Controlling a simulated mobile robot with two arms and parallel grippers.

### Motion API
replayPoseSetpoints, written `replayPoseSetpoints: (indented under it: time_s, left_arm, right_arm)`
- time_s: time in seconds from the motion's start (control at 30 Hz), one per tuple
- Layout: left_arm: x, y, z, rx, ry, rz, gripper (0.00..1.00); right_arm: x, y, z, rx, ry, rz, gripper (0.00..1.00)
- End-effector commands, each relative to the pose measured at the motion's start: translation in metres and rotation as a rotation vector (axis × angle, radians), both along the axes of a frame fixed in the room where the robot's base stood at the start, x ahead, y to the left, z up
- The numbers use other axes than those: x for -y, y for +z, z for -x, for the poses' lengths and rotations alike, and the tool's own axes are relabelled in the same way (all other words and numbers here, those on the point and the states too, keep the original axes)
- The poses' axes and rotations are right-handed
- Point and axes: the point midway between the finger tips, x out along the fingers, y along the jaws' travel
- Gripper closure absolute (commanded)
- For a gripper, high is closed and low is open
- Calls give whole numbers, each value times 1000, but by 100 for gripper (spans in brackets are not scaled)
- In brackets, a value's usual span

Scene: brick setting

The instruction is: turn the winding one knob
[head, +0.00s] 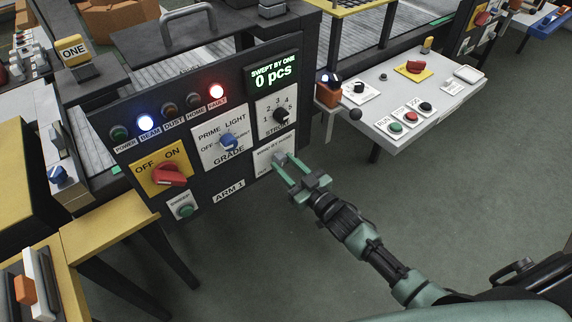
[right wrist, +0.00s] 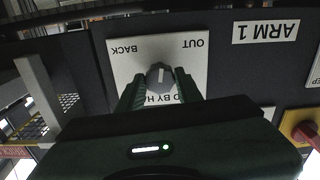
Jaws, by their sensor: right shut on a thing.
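The winding knob (right wrist: 159,74) is a small grey knob with a pale pointer line. It sits on a white plate (right wrist: 120,61) marked OUT and BACK, which looks upside down in the right wrist view. In the head view this plate (head: 263,159) is at the lower right of the dark ARM 1 panel, and the knob is mostly hidden by the fingers. My right gripper (head: 286,162) is shut on the knob, one green finger on each side of it. In the right wrist view its pointer line runs roughly up and down. My left gripper is not in view.
The blue GRADE knob (head: 228,141) and red OFF/ON switch (head: 170,174) are to the left. A white console (head: 445,98) stands at the right, with open floor in front.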

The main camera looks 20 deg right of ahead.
Motion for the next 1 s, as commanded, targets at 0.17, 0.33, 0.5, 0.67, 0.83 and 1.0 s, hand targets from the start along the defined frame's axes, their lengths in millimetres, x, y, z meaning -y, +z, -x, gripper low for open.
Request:
replayPoseSetpoints:
  time_s: [0.17, 0.33, 0.5, 0.67, 0.83, 1.0]
  left_arm:
    - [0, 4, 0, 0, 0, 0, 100]
    - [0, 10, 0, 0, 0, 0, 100]
    - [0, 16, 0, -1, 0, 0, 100]
    - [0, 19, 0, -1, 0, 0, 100]
    - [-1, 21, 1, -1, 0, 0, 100]
    - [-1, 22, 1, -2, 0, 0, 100]
  right_arm:
    - [0, 1, 0, -19, 1, -52, 100]
    - [0, 1, 0, -56, 0, -149, 100]
    - [0, 1, 0, -104, 1, -281, 100]
    - [0, 1, 0, -151, 0, -412, 100]
    - [0, 1, 0, -194, 0, -534, 100]
    - [0, 0, 0, -229, 0, -629, 100]
